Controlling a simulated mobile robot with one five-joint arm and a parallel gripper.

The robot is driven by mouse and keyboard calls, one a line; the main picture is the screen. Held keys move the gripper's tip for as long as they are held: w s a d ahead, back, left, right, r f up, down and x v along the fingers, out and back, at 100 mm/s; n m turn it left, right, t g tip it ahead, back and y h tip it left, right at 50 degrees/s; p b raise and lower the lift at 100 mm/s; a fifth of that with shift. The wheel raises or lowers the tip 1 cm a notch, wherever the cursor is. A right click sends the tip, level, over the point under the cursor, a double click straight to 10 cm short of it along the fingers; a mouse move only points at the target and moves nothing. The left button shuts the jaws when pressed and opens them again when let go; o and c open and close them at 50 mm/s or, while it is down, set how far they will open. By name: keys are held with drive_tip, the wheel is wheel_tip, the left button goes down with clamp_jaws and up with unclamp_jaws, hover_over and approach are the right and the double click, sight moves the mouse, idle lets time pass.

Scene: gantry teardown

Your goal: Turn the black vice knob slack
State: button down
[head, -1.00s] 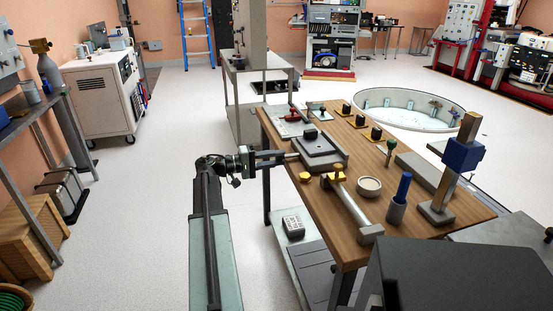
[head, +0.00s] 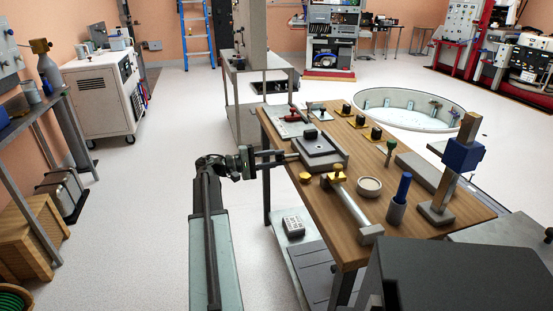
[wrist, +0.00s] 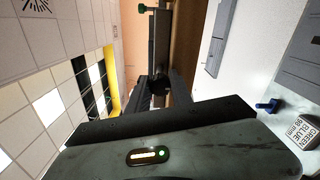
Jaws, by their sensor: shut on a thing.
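The vice (head: 322,152) is a dark grey block at the left edge of the wooden bench in the head view. A pale rod (head: 291,157) reaches from its left side towards my gripper (head: 279,158). In the wrist view the black vice knob (wrist: 160,86) shows as a dark round shape between the fingertips of my gripper (wrist: 158,92). The fingers are shut on it. In the head view the fingers hide the knob, and I cannot tell its exact turn angle.
Floor left of the bench is clear.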

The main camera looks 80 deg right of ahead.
drive_tip(key=c, duration=1.1)
unclamp_jaws()
drive_tip(key=shift+c, duration=0.2)
drive_tip(key=v, duration=0.8)
drive_tip(key=shift+d, duration=0.1)
